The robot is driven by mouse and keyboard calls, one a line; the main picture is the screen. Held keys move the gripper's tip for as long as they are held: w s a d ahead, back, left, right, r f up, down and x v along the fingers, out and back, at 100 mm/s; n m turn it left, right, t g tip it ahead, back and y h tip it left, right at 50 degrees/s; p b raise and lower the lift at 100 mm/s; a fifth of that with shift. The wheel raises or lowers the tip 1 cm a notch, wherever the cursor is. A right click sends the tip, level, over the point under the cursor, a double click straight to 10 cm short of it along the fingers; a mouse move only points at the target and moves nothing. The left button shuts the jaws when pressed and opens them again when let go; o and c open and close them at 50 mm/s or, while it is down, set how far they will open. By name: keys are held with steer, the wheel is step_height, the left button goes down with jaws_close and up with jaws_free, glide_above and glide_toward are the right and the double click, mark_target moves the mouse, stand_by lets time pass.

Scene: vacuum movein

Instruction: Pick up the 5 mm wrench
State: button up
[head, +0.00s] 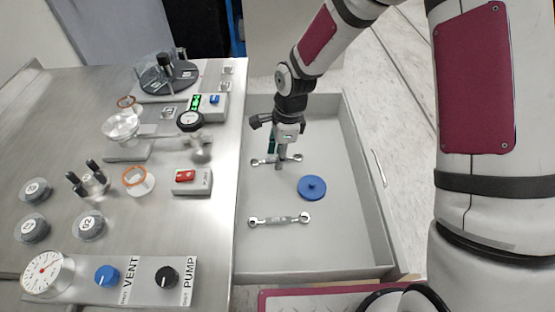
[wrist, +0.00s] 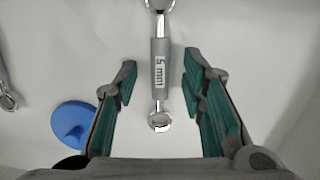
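The 5 mm wrench (wrist: 160,62) lies in the grey drawer, its label readable in the wrist view. In the head view this wrench (head: 262,161) is the farther of two, partly hidden by my gripper. My gripper (head: 275,157) is over it, pointing down. In the wrist view my gripper (wrist: 160,78) is open, with one green-padded finger on each side of the wrench handle and a gap on both sides. The near ring end of the wrench shows between the fingers, and the far end runs toward the top edge. Nothing is held.
A second wrench (head: 280,221) lies nearer in the drawer (head: 335,250); its end (wrist: 9,101) shows at the wrist view's left. A blue knobbed disc (head: 312,187) lies between the wrenches, beside my left finger in the wrist view. A steel bench (head: 215,240) with vacuum parts stands left.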

jaws_close()
stand_by(0.3)
